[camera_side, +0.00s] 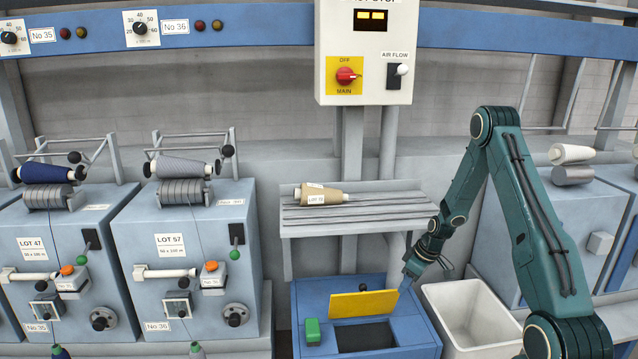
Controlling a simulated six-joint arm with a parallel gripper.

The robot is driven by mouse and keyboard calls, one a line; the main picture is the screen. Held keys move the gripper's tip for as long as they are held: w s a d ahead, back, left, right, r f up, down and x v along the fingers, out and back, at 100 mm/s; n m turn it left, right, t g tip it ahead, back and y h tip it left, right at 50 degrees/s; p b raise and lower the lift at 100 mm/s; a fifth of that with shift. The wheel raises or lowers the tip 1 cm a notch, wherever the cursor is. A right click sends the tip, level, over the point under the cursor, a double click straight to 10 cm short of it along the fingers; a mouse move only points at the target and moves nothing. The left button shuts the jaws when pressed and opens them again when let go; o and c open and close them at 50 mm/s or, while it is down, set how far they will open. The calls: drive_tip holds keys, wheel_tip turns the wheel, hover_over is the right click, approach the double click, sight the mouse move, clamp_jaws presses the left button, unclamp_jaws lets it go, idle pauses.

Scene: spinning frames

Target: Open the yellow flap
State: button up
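The yellow flap (363,304) stands raised along the back edge of a dark rectangular opening (366,336) in the top of a blue box (312,293). My gripper (424,267) is just right of and above the flap, over the right rear of the box, pointing down. A gap seems to show between it and the flap.
A green block (313,331) sits on the box, left of the opening. A white bin (473,312) stands to the right, beneath my arm. A grey slatted shelf (380,214) with a beige yarn cone (319,194) is behind. Blue winding machines (183,236) stand left.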

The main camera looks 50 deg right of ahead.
drive_tip(key=shift+s+d, duration=0.1)
drive_tip(key=shift+s, duration=0.45)
drive_tip(key=shift+o, duration=1.4)
drive_tip(key=shift+w+a+r+m, duration=0.15)
drive_tip(key=shift+w+a+m, duration=0.2)
drive_tip(key=shift+w, duration=0.3)
drive_tip(key=m+g+h, duration=0.2)
drive_tip(key=m+h, duration=0.3)
drive_tip(key=m, duration=0.5)
approach(362, 285)
drive_tip(key=s+v, duration=0.1)
drive_tip(key=v, duration=0.2)
drive_tip(key=shift+w+a+r+m, duration=0.45)
drive_tip(key=shift+w+a+r, duration=0.05)
drive_tip(key=shift+w+r, duration=0.15)
drive_tip(key=shift+f, duration=0.1)
drive_tip(key=shift+s+d+x, duration=0.1)
drive_tip(key=shift+s+x, duration=0.05)
drive_tip(key=shift+x, duration=3.25)
drive_tip(key=shift+s+d+x, duration=0.15)
drive_tip(key=shift+x, duration=3.25)
